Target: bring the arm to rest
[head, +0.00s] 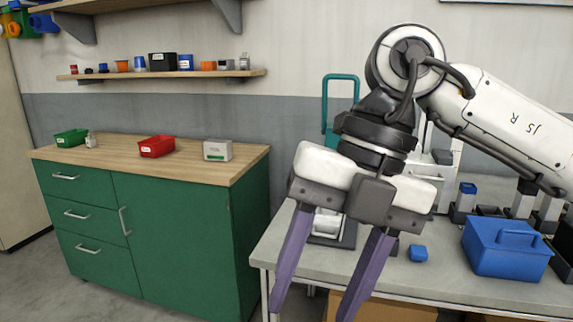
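My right arm (505,115) comes in from the right, bent at the wrist, in the head view. Its gripper (318,302) hangs in front of the grey table's left part, with purple fingers pointing down. The fingers are apart, with nothing between their tips. The arm and gripper hide part of the table and what stands behind them. My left arm and gripper are not in the picture.
The grey table (405,276) carries a blue toolbox (507,250) and a small blue block (418,254). A green cabinet (165,235) on the left bears green (71,138), red (157,147) and white (217,150) bins. A wall shelf (160,74) holds several small things.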

